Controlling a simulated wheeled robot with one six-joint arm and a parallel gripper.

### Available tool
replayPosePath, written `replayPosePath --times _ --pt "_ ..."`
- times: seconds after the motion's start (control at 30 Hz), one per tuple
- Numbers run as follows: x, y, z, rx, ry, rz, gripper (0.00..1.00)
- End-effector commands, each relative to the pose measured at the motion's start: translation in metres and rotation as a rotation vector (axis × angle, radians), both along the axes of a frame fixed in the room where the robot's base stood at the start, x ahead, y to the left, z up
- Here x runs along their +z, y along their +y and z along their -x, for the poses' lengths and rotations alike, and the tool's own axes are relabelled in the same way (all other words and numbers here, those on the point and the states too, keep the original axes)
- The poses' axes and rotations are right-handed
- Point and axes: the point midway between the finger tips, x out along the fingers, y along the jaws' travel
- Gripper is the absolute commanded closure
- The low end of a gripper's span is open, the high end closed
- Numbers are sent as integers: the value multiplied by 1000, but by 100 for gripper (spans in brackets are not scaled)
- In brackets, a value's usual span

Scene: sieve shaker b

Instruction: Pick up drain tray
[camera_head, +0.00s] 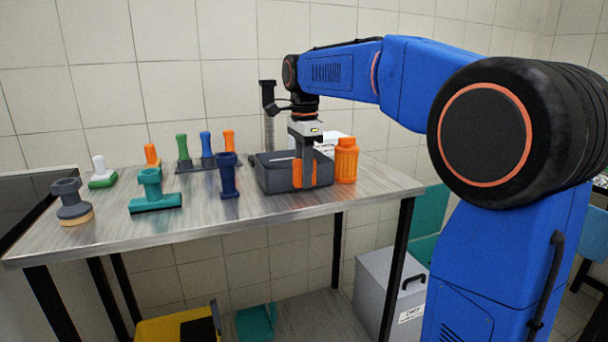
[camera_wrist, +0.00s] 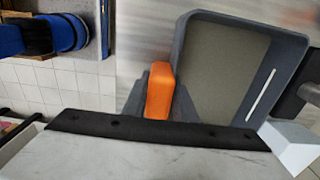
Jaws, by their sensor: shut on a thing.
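An orange jar (camera_head: 346,162) stands close to the tray's right. A dark blue tool (camera_head: 228,178) stands to its left, with a teal squeegee (camera_head: 154,198), a grey brush (camera_head: 73,206) and several coloured handles beyond. The tiled wall is behind. The front right of the table (camera_head: 370,187) is clear.

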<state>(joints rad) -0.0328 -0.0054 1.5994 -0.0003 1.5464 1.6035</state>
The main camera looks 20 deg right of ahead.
Motion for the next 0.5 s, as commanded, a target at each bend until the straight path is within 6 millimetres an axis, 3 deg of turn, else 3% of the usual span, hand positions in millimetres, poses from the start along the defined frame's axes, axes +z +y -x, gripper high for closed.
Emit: replayPosePath --times 0.03,0.07,0.13,0.5 --pt "-1 0 0 0 -1 0 100" --pt "-1 0 0 0 0 0 70" --pt "-1 0 0 0 0 0 56" --pt "3 0 0 0 0 0 56"
